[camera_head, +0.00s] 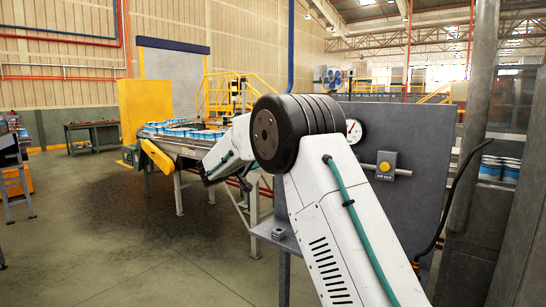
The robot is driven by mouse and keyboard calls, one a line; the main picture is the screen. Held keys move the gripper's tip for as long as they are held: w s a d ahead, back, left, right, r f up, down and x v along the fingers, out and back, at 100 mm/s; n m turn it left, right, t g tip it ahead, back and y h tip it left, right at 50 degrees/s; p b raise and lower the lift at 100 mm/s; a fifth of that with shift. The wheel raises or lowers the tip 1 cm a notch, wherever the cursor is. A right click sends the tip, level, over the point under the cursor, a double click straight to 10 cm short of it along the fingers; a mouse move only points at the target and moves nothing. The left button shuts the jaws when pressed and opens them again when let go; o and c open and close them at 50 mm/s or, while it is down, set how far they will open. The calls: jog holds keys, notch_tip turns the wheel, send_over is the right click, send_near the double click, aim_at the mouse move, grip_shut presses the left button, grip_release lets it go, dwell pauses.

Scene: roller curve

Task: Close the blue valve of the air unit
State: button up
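The air unit is a grey upright panel (415,135) at the right of centre. My forearm reaches from the elbow to the left and away, in front of the conveyor.
A roller conveyor (188,146) with several blue-and-white cans stands behind my forearm. A grey ledge (275,232) juts out at the panel's foot. A grey post (477,110) and a dark cable (455,185) are at right. The floor (110,240) at left is clear.

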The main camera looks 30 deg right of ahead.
jog(key=x, duration=0.7)
jog(key=shift+d, duration=0.2)
jog(key=c, duration=1)
